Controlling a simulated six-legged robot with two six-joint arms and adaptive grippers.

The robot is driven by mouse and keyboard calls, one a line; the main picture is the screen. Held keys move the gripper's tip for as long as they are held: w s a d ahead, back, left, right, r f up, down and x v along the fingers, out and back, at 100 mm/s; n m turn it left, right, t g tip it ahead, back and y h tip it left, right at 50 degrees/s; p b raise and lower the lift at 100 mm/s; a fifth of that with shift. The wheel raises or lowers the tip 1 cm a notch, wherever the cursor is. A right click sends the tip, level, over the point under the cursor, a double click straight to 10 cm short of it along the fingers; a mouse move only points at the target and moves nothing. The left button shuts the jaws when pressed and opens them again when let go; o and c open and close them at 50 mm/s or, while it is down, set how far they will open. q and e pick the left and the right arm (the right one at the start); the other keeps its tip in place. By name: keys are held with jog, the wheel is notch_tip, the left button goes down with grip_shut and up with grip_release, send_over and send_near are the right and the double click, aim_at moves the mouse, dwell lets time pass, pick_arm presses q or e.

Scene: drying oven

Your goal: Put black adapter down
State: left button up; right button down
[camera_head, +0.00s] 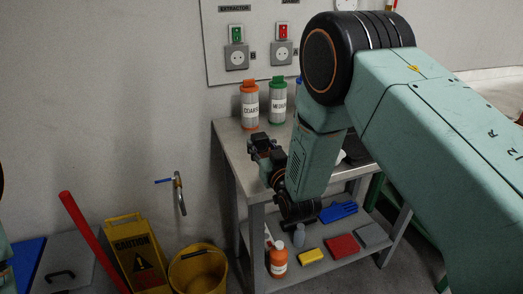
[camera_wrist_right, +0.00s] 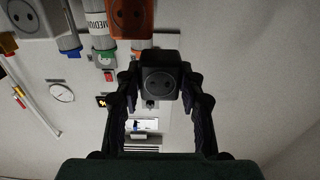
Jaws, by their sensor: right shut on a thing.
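The black adapter (camera_wrist_right: 160,82), a dark block with a round two-hole socket face, sits between the fingertips of my right gripper (camera_wrist_right: 159,74). In the head view the right gripper (camera_head: 264,152) is at the left part of the grey table's top (camera_head: 232,141), in front of the bottles. The adapter is small and dark there, and I cannot tell whether it touches the tabletop. My right arm hides much of the table. My left gripper is not in view.
An orange-capped bottle (camera_head: 250,107) and a green-capped bottle (camera_head: 277,104) stand at the table's back. The wrist view shows an orange adapter (camera_wrist_right: 131,16) and a grey one (camera_wrist_right: 30,17). The lower shelf holds a yellow block (camera_head: 310,256), a red block (camera_head: 342,246) and an orange bottle (camera_head: 278,262).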

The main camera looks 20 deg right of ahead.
jog(key=shift+w+a+f, duration=0.1)
jog(key=shift+w+f, duration=0.15)
jog(key=shift+f, duration=0.35)
jog(key=c, duration=1.3)
grip_release()
jog(key=o, duration=0.3)
jog(key=shift+s+r, duration=0.2)
jog(key=shift+s, duration=0.1)
jog(key=shift+o, duration=0.8)
jog(key=shift+w+f, duration=0.15)
jog(key=shift+w, duration=0.1)
jog(key=s, duration=1.2)
jog(key=s+d+f+g, duration=0.2)
jog(key=s+f+g, duration=0.7)
jog(key=s+f, duration=0.7)
jog(key=s+f+g, duration=0.2)
jog(key=s+g, duration=0.1)
jog(key=s, duration=0.3)
jog(key=s+f+g, duration=0.3)
jog(key=s, duration=0.3)
jog(key=s+f+g, duration=0.2)
jog(key=s+g, duration=0.1)
jog(key=s, duration=0.4)
jog(key=shift+d+f+m+p, duration=0.15)
jog(key=shift+d+m+p, duration=0.15)
jog(key=shift+m+p, duration=0.1)
jog(key=shift+h, duration=0.3)
